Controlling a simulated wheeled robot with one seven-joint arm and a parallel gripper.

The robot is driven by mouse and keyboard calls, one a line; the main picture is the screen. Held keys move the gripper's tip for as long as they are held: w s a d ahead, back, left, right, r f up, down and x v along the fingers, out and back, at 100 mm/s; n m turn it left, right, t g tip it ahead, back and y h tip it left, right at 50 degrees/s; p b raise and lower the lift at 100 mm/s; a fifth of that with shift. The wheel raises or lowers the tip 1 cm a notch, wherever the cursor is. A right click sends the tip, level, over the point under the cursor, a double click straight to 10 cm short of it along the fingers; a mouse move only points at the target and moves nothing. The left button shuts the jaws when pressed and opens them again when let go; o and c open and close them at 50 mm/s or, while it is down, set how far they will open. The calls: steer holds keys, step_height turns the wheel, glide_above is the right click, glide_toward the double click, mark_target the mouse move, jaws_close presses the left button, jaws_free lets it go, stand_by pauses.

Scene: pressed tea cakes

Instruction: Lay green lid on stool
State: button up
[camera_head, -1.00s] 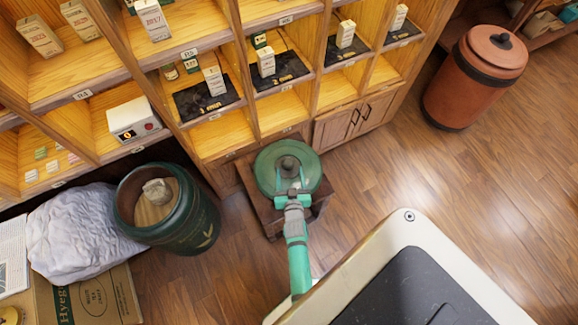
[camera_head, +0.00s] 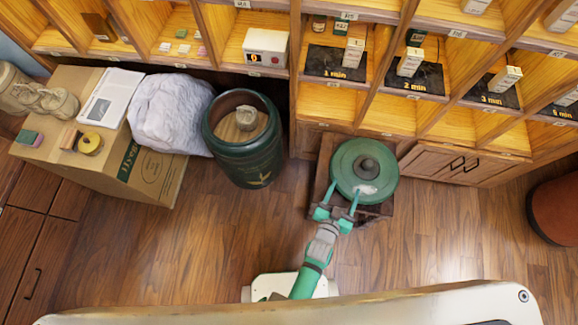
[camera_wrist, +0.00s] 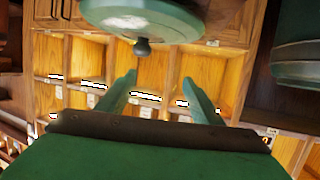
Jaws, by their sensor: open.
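The round green lid (camera_head: 347,174) lies flat on the dark wooden stool (camera_head: 378,212), its dark knob up, with a pale patch on its near side. The lid covers most of the stool top. My gripper (camera_head: 343,195) is open and empty at the near edge of the lid in the head view. In the wrist view its fingers (camera_wrist: 158,80) stand apart with nothing between them. The lid (camera_wrist: 165,22) and its knob show beyond the fingertips there, clear of them.
An open green jar (camera_head: 235,165) with a pale lump inside stands left of the stool, beside a white sack (camera_head: 170,112) and a cardboard box (camera_head: 95,140). Shelves (camera_head: 375,120) rise behind the stool. A red-brown bin (camera_head: 560,208) is at right. Floor in front is clear.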

steer(key=s+a+r+n+t+y, duration=0.1)
steer(key=s+a+r+n+y, duration=0.1)
steer(key=s+a+r, duration=0.4)
steer(key=s+a+r+n+t+y, duration=0.1)
steer(key=s+a+r, duration=0.15)
steer(key=a, duration=0.45)
steer(key=s+a+r+n+y, duration=0.1)
steer(key=s+a+r, duration=0.3)
steer(key=r, duration=0.4)
steer(key=s+a+r+n+y, duration=0.2)
steer(key=s+a+r+y, duration=0.1)
steer(key=r, duration=0.6)
steer(key=shift+s+a+t, duration=0.4)
steer(key=shift+s+a, duration=0.05)
steer(key=shift+a, duration=0.5)
